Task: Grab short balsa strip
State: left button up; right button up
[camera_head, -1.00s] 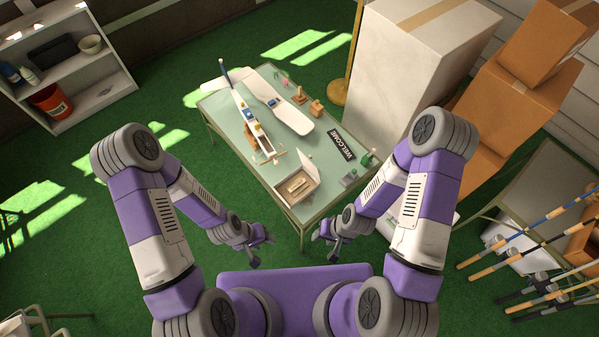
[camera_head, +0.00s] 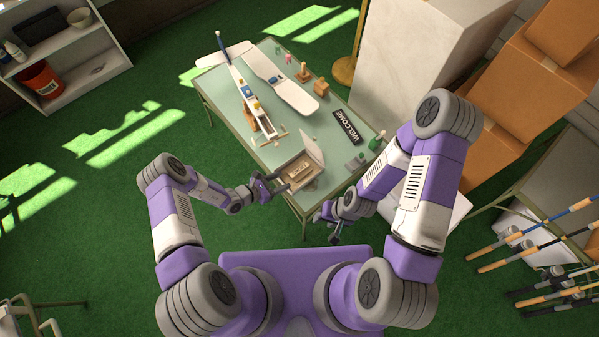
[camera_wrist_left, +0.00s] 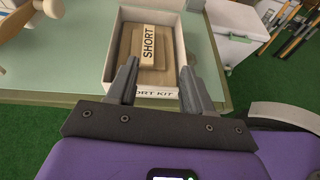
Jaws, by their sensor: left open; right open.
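The short balsa strip (camera_wrist_left: 148,46), a light wood piece marked SHORT, lies on a darker brown block (camera_wrist_left: 168,76) inside an open box labelled as a short kit (camera_wrist_left: 157,93). In the head view the box (camera_head: 283,172) sits at the table's near edge with its lid raised. My left gripper (camera_head: 270,185) is open at the box's near left side. In the left wrist view its fingers (camera_wrist_left: 158,88) stand apart, with the box's labelled front wall between them; nothing is gripped. My right gripper (camera_head: 328,228) is open and empty, off the table's near edge.
The green table (camera_head: 222,92) also holds a model plane (camera_head: 285,88), a WELCOME sign (camera_head: 347,127), a green bottle (camera_head: 376,142) and small wooden pieces. Cardboard boxes (camera_head: 500,110) stand at the right, behind my right arm. A shelf (camera_head: 75,75) stands at far left.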

aim_at(295, 173)
pick_arm(q)
jog(key=shift+w+a+f+n+t, duration=0.3)
jog(key=shift+w+n+t, duration=0.1)
jog(key=shift+w, duration=0.15)
jog(key=shift+w+d+f, duration=0.1)
jog(key=shift+w+d, duration=0.05)
jog(key=shift+w, duration=0.15)
jog(key=b+x, duration=0.1)
jog(key=x, duration=0.2)
jog(key=f+b+x, duration=0.1)
jog(key=b+x, duration=0.1)
jog(key=x, duration=0.1)
jog(key=shift+d+f+b, duration=0.1)
jog(key=shift+d+b, duration=0.15)
jog(key=shift+b, duration=0.05)
jog(key=shift+c, duration=0.3)
jog(key=c, duration=0.8)
